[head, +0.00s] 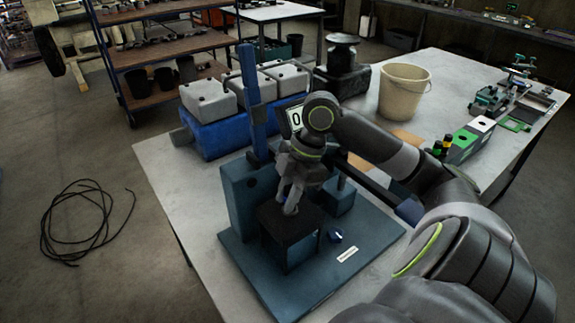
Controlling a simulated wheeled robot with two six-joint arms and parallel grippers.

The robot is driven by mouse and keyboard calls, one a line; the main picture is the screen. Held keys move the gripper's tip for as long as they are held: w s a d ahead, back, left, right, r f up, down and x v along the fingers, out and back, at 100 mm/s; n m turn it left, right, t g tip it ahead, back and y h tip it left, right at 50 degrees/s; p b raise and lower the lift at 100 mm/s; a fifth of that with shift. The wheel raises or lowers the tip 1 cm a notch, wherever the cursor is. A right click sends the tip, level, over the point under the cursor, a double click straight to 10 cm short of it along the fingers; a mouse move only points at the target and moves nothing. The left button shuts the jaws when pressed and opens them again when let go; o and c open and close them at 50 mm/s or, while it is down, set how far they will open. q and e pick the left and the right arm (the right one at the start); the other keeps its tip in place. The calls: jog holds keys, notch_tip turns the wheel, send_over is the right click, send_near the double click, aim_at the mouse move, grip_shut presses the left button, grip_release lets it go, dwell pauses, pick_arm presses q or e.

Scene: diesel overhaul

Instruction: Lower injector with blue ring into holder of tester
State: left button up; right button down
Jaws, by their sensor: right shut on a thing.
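The tester (240,210) is a blue stand with a base plate, an upright post and a display reading 0. Its holder seems to be the dark-topped block (272,217) at the front of the base. My right gripper (291,200) points down just above this block, shut on the injector. The injector is mostly hidden by the fingers; a small blue spot (284,196) shows there, perhaps its ring. I cannot tell whether the injector's tip is inside the holder or above it. My left gripper is not in view.
A beige bucket (404,92) and grey-lidded blue bins (213,135) stand behind the tester. At right are a green and white box (466,142) beside dark parts with coloured rings (442,146), and green tools (494,99). The table's left front is clear.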

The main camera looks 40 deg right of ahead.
jog(key=c, duration=1.2)
grip_release()
jog(key=shift+o, duration=0.5)
jog(key=o, duration=0.3)
jog(key=shift+o, duration=0.2)
notch_tip(320, 180, up, 7)
jog(key=p, duration=0.7)
jog(key=shift+r, duration=0.1)
